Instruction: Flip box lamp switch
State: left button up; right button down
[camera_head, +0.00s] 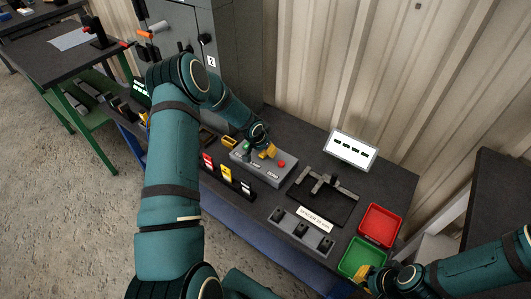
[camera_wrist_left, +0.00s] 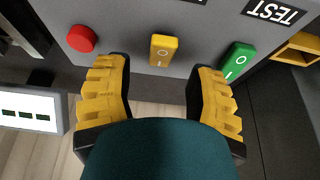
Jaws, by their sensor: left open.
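A grey control box (camera_head: 250,167) stands on the dark bench in the head view. In the left wrist view its face carries a red round button (camera_wrist_left: 81,39), a yellow rocker switch (camera_wrist_left: 163,50) and a green rocker switch (camera_wrist_left: 238,60) marked O and I. I cannot tell which one is the lamp switch. My left gripper (camera_head: 267,151) is over the box; in the wrist view the left gripper (camera_wrist_left: 160,70) is open and empty, its fingertips either side of the yellow switch. My right gripper (camera_head: 368,279) is beside the green bin; its jaw gap is unclear.
A red bin (camera_head: 380,224) and a green bin (camera_head: 362,258) stand at the bench's right end. A black fixture (camera_head: 322,200), a grey block with sockets (camera_head: 300,234) and coloured cards (camera_head: 226,174) are near the box. A white panel (camera_head: 350,149) stands behind.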

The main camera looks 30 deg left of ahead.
pick_arm(q)
jog(key=shift+x, duration=1.3)
jog(key=shift+o, duration=0.2)
grip_shut()
